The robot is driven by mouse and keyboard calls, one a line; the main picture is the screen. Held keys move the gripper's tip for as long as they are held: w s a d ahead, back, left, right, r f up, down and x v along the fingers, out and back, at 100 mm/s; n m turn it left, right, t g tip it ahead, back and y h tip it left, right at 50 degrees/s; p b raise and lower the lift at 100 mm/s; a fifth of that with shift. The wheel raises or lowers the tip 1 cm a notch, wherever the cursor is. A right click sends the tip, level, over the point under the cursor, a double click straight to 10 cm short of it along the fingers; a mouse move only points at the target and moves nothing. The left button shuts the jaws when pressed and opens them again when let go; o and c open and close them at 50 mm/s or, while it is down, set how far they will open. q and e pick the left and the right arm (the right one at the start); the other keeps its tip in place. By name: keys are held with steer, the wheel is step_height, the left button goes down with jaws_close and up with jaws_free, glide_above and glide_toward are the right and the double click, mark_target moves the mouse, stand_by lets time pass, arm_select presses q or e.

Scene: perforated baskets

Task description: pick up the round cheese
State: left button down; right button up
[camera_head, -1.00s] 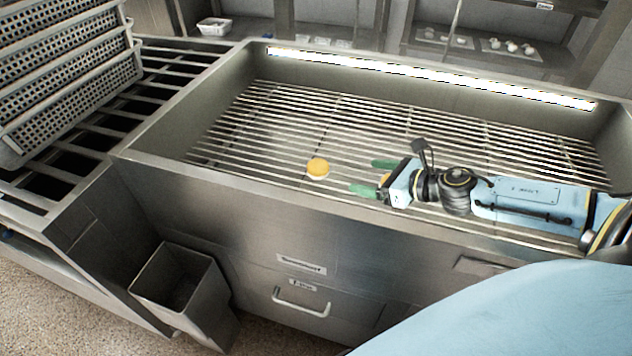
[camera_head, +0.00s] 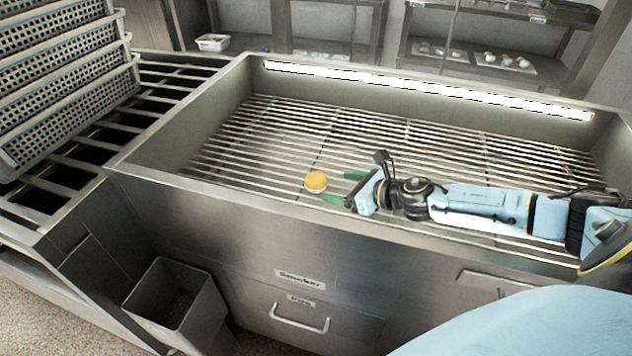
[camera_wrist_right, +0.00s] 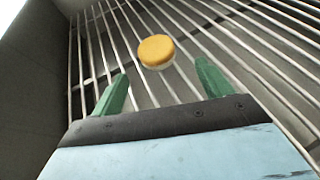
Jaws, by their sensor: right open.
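The round cheese (camera_head: 316,181) is a small orange-yellow disc with a pale underside. It lies on the metal rack inside the steel basin, close to the front wall. My right gripper (camera_head: 339,187) is open, with its green fingers pointing left at the cheese. In the right wrist view the cheese (camera_wrist_right: 156,51) is just beyond the green fingertips (camera_wrist_right: 161,72), roughly centred between them and apart from both. An orange patch seen earlier between the fingers does not show now. My left gripper is not in view.
The steel basin (camera_head: 150,170) has raised walls around the rack (camera_head: 420,150), which is otherwise clear. Perforated baskets (camera_head: 65,80) are stacked on slats at the left. A bin (camera_head: 172,295) stands in front. Shelves with small items are at the back.

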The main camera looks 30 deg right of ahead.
mark_target(325, 183)
steer(key=shift+w+a+f, duration=0.15)
steer(key=shift+w+a, duration=0.05)
steer(key=shift+w, duration=0.3)
steer(key=x, duration=0.4)
steer(key=shift+s+a, duration=0.1)
steer(key=shift+a, duration=0.05)
steer(key=shift+w+a+f+b, duration=0.1)
steer(key=shift+w+f+b, duration=0.05)
steer(key=shift+w+b, duration=0.15)
steer(key=shift+c, duration=0.8)
steer(key=c, duration=0.9)
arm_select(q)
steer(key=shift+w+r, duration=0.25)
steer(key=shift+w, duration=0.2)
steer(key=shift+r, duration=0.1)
